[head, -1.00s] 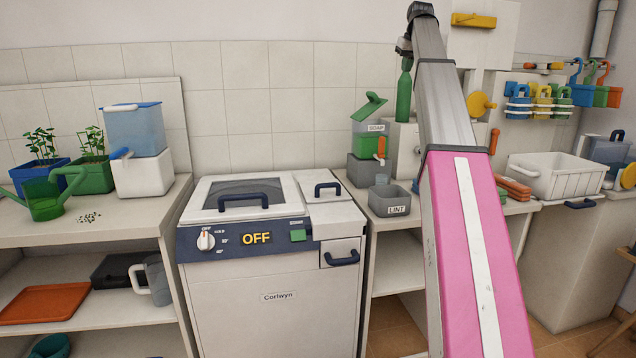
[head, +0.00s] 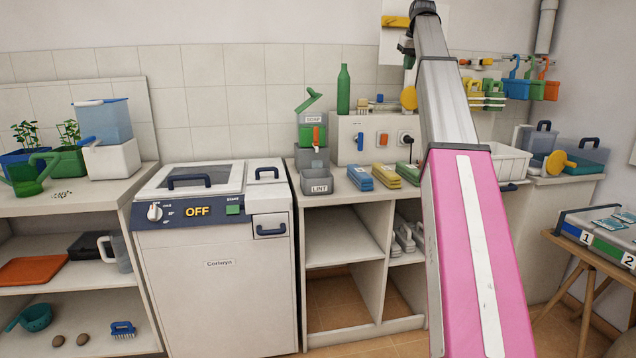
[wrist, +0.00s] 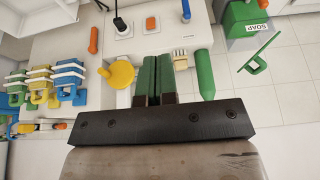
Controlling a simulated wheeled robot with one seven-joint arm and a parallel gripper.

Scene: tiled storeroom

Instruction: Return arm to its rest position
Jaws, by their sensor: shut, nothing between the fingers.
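My arm, with a pink lower section and a grey metal upper section, reaches up across the head view. My gripper (head: 408,48) is small and partly hidden at the arm's top end. In the wrist view, the dark fingers of my gripper (wrist: 155,78) lie side by side, shut with nothing between them. Beyond them, in that view, are a green bottle (wrist: 205,75), a yellow round knob (wrist: 121,74) and a small brush (wrist: 180,57). The fingers appear apart from these.
A white machine reading OFF (head: 215,270) stands left of centre. Counter items include a LINT box (head: 318,184), blue blocks (head: 360,178) and a white basin (head: 510,163). A wooden table (head: 573,248) with numbered cases is at right. Brown floor (head: 400,345) shows between them.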

